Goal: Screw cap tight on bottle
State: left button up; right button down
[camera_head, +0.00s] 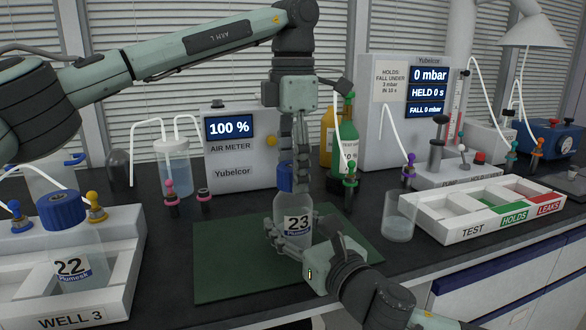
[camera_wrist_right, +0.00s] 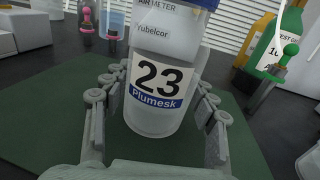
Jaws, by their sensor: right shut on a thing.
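A clear bottle (camera_head: 293,208) labelled 23 stands upright on a green mat (camera_head: 222,262). It fills the middle of the right wrist view (camera_wrist_right: 157,100). My right gripper (camera_head: 290,238) is shut on its lower body, with a finger on each side. A blue cap (camera_head: 285,178) is at the bottle's top, partly hidden by my left gripper (camera_head: 301,178); its lower edge shows in the right wrist view (camera_wrist_right: 203,3). My left gripper points straight down at the cap; whether its fingers grip the cap or stand beside it is unclear. The cap's seating is hidden.
The air meter (camera_head: 240,148) reads 100 % behind the mat. A clear beaker (camera_head: 399,218) and the test tray (camera_head: 440,224) are to the right. Bottle 22 (camera_head: 75,255) with a blue cap stands in the Well 3 holder (camera_head: 115,290) at left. The mat's left part is clear.

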pick_arm(q)
jog(key=shift+o, duration=1.1)
jog(key=shift+r, duration=0.1)
notch_tip(320, 180, up, 12)
pick_arm(e)
jog(key=shift+c, duration=2.1)
grip_release()
jog(key=v, duration=1.2)
